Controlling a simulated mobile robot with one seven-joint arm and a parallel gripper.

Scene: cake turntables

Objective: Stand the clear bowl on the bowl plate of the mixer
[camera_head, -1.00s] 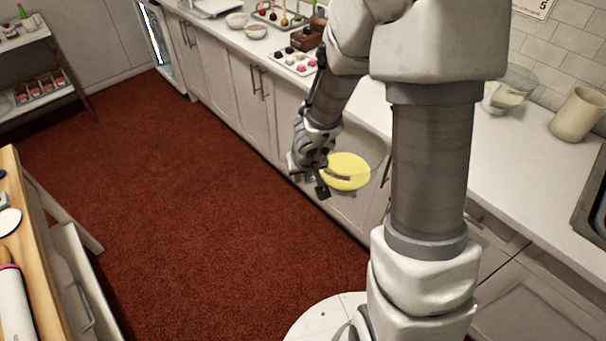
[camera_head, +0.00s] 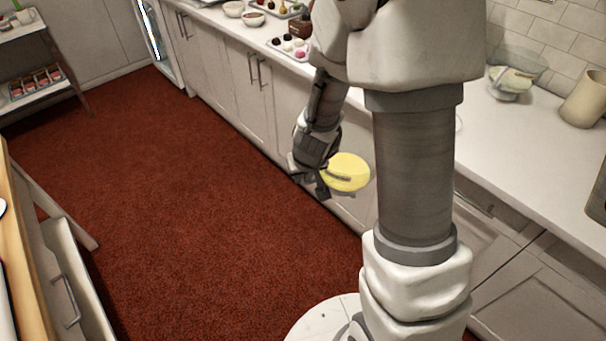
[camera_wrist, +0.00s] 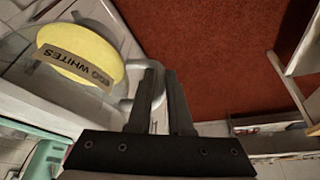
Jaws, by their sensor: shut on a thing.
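The clear bowl (camera_head: 362,190) holds a yellow disc of contents. In the wrist view the clear bowl (camera_wrist: 112,30) has a label reading "EGG WHITES" across the yellow and a clear handle at its side. My gripper (camera_head: 322,184) is shut on the bowl at its handle side and holds it in the air in front of the cabinets. In the wrist view my gripper's fingers (camera_wrist: 162,75) are close together at the handle; the exact contact is hard to see. The mixer and its bowl plate cannot be made out for sure.
A white counter (camera_head: 500,130) runs along the right, with another clear bowl (camera_head: 510,85), a beige container (camera_head: 585,98) and a sweets tray (camera_head: 290,45). A wooden table (camera_head: 22,250) stands at left. Red floor (camera_head: 200,200) lies open between. A mint-green object (camera_wrist: 42,155) shows in the wrist view.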

